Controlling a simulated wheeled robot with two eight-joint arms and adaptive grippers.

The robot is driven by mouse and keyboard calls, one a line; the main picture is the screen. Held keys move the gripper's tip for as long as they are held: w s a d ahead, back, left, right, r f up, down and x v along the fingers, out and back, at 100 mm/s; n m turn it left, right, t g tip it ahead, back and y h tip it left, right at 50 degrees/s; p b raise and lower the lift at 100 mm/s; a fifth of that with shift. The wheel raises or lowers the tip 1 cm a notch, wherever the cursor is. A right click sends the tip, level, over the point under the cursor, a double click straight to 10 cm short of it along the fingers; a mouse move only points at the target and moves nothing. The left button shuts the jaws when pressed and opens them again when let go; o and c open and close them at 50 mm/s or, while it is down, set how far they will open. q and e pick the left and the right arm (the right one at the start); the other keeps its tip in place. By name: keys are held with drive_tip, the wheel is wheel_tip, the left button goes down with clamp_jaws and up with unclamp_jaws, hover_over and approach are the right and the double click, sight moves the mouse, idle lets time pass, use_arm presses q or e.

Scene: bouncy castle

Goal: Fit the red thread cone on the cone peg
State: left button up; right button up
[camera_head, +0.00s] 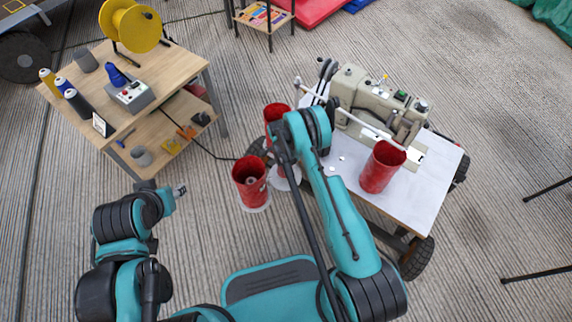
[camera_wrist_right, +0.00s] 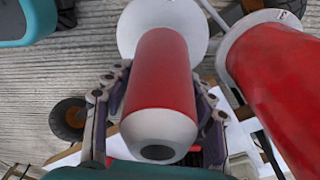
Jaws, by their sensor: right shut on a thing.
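In the right wrist view, my right gripper (camera_wrist_right: 157,108) is shut around the red thread cone (camera_wrist_right: 160,75), with a finger on each side. The cone's grey, hollow tip faces the camera, and a white disc (camera_wrist_right: 145,22) shows beyond its far end. I cannot tell whether the cone touches that disc. In the head view, my right arm mostly hides the gripper and the cone; the white disc shows beside the arm (camera_head: 285,184). I cannot make out the cone peg. My left gripper (camera_head: 181,191) is small at lower left, away from the cone; its opening is unclear.
Other red cylinders stand close by: one left of my right arm (camera_head: 250,181), one behind it (camera_head: 276,113), and one on the white sewing table (camera_head: 382,168) by the sewing machine (camera_head: 375,100). A wooden bench (camera_head: 160,85) is at left. Floor at right is mostly clear.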

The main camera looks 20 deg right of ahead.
drive_tip(key=shift+r+p, duration=0.65)
drive_tip(key=shift+r, duration=1.45)
drive_tip(key=shift+b, duration=0.4)
idle(0.3)
drive_tip(key=shift+f+b, duration=0.65)
drive_tip(key=shift+f, duration=0.1)
drive_tip(key=shift+f, duration=2.4)
idle(0.6)
drive_tip(key=o, duration=1.4)
